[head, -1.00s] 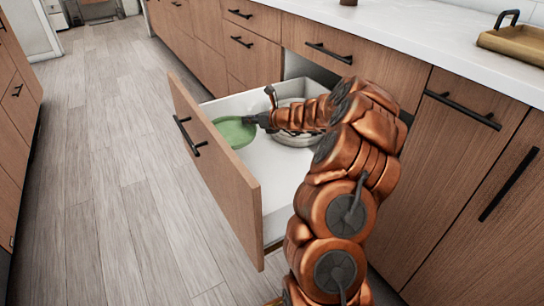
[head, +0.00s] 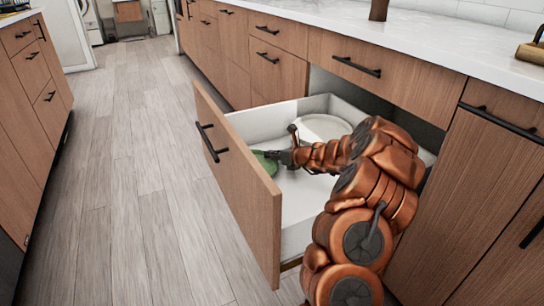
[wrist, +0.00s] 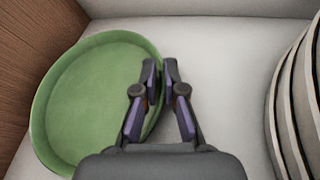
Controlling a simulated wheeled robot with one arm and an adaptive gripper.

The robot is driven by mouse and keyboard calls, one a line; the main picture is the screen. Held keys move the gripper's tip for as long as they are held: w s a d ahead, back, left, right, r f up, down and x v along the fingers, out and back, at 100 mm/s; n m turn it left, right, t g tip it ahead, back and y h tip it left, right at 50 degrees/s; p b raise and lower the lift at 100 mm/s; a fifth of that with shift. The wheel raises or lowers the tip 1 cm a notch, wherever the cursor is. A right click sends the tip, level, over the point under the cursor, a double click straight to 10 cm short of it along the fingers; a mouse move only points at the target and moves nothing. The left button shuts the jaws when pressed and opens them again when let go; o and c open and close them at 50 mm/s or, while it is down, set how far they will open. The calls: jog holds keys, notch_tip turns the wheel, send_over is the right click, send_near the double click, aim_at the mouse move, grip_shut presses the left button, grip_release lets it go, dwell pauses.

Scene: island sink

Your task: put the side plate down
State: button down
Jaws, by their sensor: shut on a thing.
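The side plate is a green round plate (wrist: 90,100) with a raised rim. In the wrist view it is at the left, beside the drawer's wooden front. My gripper (wrist: 160,72) is shut on the plate's right rim. In the head view the plate (head: 264,162) shows only in part behind the drawer front, with my gripper (head: 284,157) at its right. The plate is low inside the open drawer (head: 308,188). I cannot tell whether it touches the drawer floor.
A stack of pale plates (wrist: 297,100) stands at the right in the wrist view; it also shows at the drawer's back (head: 325,127). White drawer floor (wrist: 215,70) is bare between the stack and my gripper. The wooden drawer front (head: 235,165) rises close to the green plate.

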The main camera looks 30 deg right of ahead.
jog(key=shift+f, duration=0.1)
jog(key=c, duration=1.3)
grip_release()
jog(key=shift+o, duration=0.2)
jog(key=shift+s+d+r, duration=0.15)
jog(key=shift+s+r, duration=0.05)
jog(key=shift+r, duration=0.1)
jog(key=p+v, duration=0.3)
jog(key=v, duration=0.3)
jog(key=shift+r, duration=0.1)
jog(key=shift+s+d, duration=0.1)
jog(key=shift+s, duration=0.4)
jog(key=shift+r, duration=0.1)
